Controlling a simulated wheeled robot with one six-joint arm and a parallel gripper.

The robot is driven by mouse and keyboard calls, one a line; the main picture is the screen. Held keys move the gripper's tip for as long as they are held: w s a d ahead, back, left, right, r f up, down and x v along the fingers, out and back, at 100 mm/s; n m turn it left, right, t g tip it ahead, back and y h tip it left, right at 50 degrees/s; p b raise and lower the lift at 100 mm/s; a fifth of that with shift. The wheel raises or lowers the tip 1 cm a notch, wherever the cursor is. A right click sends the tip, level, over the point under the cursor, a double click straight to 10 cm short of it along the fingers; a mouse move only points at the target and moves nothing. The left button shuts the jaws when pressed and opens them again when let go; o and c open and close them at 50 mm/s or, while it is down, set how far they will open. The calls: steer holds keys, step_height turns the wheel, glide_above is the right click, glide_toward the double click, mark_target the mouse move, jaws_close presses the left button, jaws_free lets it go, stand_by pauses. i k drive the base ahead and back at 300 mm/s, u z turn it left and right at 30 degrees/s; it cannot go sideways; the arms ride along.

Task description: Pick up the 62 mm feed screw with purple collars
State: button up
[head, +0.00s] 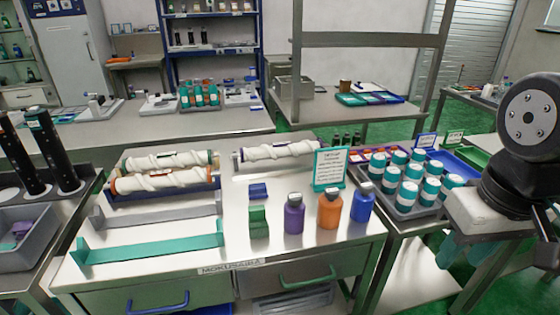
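Three white feed screws lie on the metal table. One (165,161) at the back left has a green collar showing at its right end. One (165,180) in front of it has orange collars. My gripper (462,248) hangs at the right, beside the table and far from the screws. Its fingers are partly seen below a pale block, and their opening is unclear.
An empty grey cradle (155,217) and teal cradle (150,248) stand front left. Purple (294,219), orange (330,212) and blue (362,206) bottles stand front right, near a teal-framed sign (330,168). A tray (402,211) of teal-and-white jars is right of the table.

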mark_target(281, 149)
steer(key=u, duration=0.35)
steer(key=i, duration=1)
